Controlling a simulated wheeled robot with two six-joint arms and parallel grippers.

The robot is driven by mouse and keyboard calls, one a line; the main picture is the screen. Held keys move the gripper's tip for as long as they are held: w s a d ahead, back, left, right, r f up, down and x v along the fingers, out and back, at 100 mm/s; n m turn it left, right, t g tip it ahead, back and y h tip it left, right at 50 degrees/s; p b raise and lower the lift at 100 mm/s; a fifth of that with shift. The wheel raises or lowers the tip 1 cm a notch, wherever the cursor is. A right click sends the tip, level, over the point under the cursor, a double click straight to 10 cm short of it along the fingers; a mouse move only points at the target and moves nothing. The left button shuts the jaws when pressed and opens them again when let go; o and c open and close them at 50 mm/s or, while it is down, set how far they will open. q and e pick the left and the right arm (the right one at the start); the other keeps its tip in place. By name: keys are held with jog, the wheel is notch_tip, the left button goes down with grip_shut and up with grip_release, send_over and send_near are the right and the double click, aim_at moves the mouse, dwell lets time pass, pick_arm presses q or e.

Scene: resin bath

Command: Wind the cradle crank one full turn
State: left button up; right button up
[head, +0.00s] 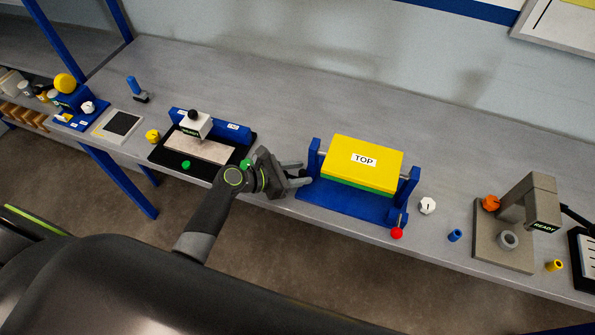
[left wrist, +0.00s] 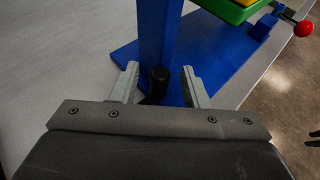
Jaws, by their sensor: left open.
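The cradle is a blue frame (head: 345,200) holding a yellow block (head: 366,158) marked TOP, with a green layer under it. A crank with a red ball knob (head: 397,233) hangs at its right end, and the knob also shows at the upper right of the left wrist view (left wrist: 304,28). My left gripper (head: 302,175) is open at the cradle's left end. In the left wrist view, a black knob (left wrist: 160,77) stands between the spread fingers (left wrist: 160,84), in front of the blue post (left wrist: 157,35). Contact cannot be told. My right gripper is out of view.
Left of the cradle is a black tray (head: 166,158) with a white block (head: 196,126) marked by a label. On the right are a white dial (head: 427,205), a small blue cylinder (head: 454,236) and a grey press (head: 537,205) reading READY. The bench behind the cradle is clear.

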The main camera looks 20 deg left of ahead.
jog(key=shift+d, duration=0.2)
pick_arm(q)
jog(key=shift+c, duration=1)
grip_shut()
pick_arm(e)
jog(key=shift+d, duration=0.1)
pick_arm(q)
jog(key=shift+a, duration=0.1)
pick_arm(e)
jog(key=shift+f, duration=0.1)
